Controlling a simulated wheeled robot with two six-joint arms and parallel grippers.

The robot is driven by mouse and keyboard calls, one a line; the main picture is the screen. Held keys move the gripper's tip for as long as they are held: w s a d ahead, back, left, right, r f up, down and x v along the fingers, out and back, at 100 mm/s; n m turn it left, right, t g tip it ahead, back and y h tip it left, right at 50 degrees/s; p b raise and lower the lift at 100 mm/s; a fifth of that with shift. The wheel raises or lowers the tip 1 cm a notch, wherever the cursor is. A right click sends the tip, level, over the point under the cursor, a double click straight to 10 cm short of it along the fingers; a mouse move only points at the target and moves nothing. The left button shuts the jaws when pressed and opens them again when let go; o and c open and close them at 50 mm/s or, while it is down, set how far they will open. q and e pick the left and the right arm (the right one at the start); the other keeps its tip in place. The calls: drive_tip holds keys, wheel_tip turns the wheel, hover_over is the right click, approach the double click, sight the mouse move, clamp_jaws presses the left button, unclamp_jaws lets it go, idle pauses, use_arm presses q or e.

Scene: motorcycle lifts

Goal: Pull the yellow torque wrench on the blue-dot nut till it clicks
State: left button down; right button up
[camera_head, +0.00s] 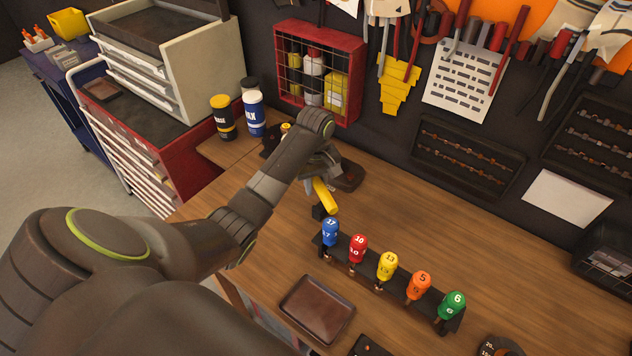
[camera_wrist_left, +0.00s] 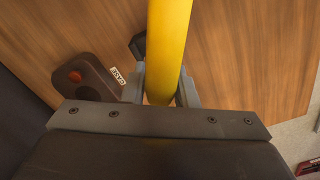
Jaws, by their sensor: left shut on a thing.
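The yellow torque wrench (camera_head: 325,197) stands out from under my left gripper (camera_head: 317,177) over the workbench. In the left wrist view, its yellow handle (camera_wrist_left: 169,40) runs up between the fingers of my left gripper (camera_wrist_left: 163,90), which is shut on it. A small dark block (camera_head: 319,212) shows beside the handle's near end. The wrench's head is hidden behind my arm and gripper. I cannot make out the blue-dot nut in either view. My right gripper is not in view.
A rack (camera_head: 385,284) of several numbered, coloured-handled tools stands close in front of the wrench. A brown tray (camera_head: 317,309) lies nearer. A dark, rounded fixture (camera_wrist_left: 92,77) with an orange-red dot and a label is beside the gripper. Bottles (camera_head: 255,114) stand farther back.

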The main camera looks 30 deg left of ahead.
use_arm(q)
drive_tip(key=shift+r, duration=0.1)
drive_tip(key=shift+f, duration=0.9)
idle(1.9)
drive_tip(key=shift+s, duration=0.1)
drive_tip(key=shift+s+a, duration=0.1)
drive_tip(key=shift+s+a+m, duration=1.5)
drive_tip(key=shift+s+a, duration=0.3)
drive_tip(key=shift+s, duration=0.15)
